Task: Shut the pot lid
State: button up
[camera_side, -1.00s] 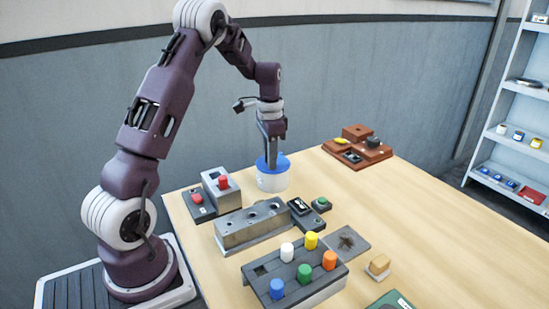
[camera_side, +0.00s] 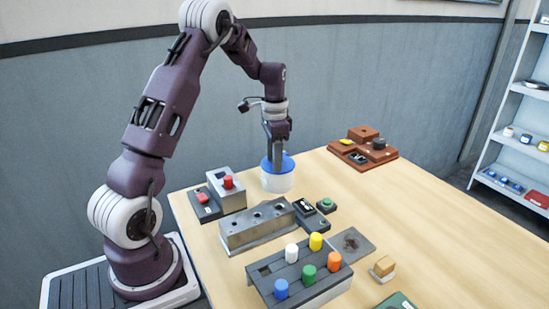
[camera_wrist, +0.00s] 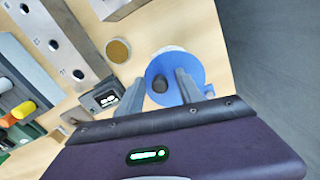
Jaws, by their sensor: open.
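The white pot (camera_side: 277,183) stands near the far edge of the table. Its blue lid (camera_side: 289,161) is at the top, and my gripper (camera_side: 277,170) points straight down at it. My open fingers (camera_wrist: 159,78) reach down on either side of the knob. A white sliver of pot shows past the lid's upper edge. Whether the lid sits flat is hard to tell.
A grey block with holes (camera_side: 257,224) and a holder with several coloured pegs (camera_side: 300,272) stand in front of the pot. A grey box with a red button (camera_side: 228,183) is at its left. A brown tray (camera_side: 362,150) lies behind right.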

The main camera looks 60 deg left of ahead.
notch_tip(320, 180, up, 7)
jog(key=shift+r, duration=0.1)
jog(key=shift+d, duration=0.1)
jog(key=s+d+r+n+t, duration=0.1)
jog(key=s+d+r+t, duration=0.1)
jog(key=s+d+r, duration=0.55)
jog(key=s+d+r+t, duration=0.15)
jog(key=d+r, duration=0.25)
jog(key=d, duration=0.6)
jog(key=s+d+f+n+t, duration=0.1)
jog(key=s+d, duration=0.3)
jog(key=s, duration=0.3)
jog(key=s+d+f+t, duration=0.1)
jog(key=s+d, duration=0.3)
jog(key=s, duration=0.3)
jog(key=shift+s+f+n, duration=0.2)
jog(key=shift+s+n, duration=0.2)
